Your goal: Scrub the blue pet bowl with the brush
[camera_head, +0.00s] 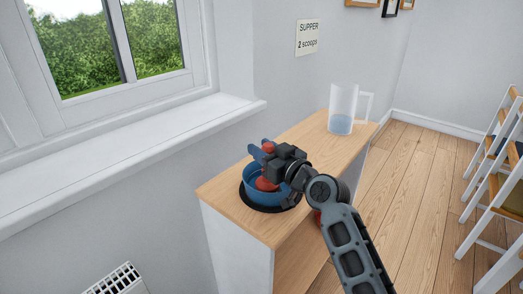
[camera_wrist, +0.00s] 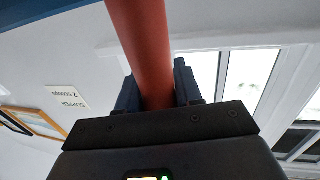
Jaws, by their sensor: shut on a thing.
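The blue pet bowl (camera_head: 257,194) sits in a dark round ring on the wooden top of a white cabinet. My gripper (camera_head: 265,156) is above the bowl, with its fingers shut on the red handle of the brush (camera_head: 267,184). The brush's lower red part is inside the bowl; its bristles are hidden, so I cannot tell whether they touch the bottom. In the wrist view the red handle (camera_wrist: 148,50) runs between the dark blue fingers (camera_wrist: 155,88). A blue band crosses the top of that view, probably the bowl's wall.
A clear jug (camera_head: 343,105) with blue liquid stands at the cabinet top's far end. A window sill (camera_head: 150,130) runs along the left. A red thing (camera_head: 317,217) shows partly behind my arm. Wooden-seated chairs (camera_head: 500,190) stand at the right.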

